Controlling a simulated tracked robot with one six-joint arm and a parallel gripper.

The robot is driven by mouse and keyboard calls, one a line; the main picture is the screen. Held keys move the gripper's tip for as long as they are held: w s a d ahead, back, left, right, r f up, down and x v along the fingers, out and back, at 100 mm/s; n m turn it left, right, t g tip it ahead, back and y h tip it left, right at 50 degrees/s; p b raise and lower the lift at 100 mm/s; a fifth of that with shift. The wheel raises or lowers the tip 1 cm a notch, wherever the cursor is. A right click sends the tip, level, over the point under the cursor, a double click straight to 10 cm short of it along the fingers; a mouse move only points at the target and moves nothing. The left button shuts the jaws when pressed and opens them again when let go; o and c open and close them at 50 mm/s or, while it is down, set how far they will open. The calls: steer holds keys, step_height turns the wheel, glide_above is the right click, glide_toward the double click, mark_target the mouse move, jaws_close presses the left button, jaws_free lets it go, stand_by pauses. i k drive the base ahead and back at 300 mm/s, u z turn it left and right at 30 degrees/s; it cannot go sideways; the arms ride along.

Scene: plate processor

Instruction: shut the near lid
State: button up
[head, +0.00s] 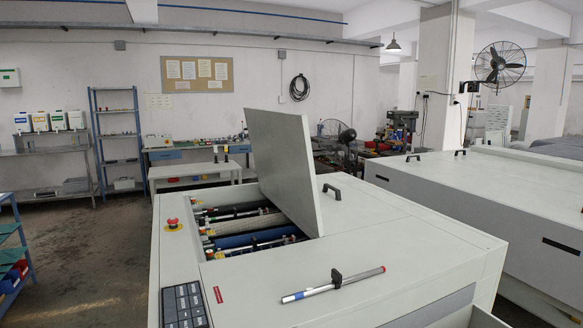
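A pale grey lid (283,165) stands raised on top of the near plate processor (250,290), tilted a little off upright. Beside its lower edge is an open bay with several rollers (247,238), one of them blue. I cannot tell how the lid is hinged. My gripper is not in view.
A silver rod with a red end (310,292) lies on the near top, by a small black handle (337,278). Another black handle (332,191) is behind the lid. A red emergency button (173,223) and a keypad (184,304) are at left. A second machine (490,195) stands right.

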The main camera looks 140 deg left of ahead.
mark_target(279, 141)
steer(key=i, duration=0.65)
steer(key=u, duration=2.95)
steer(key=i, duration=1.1)
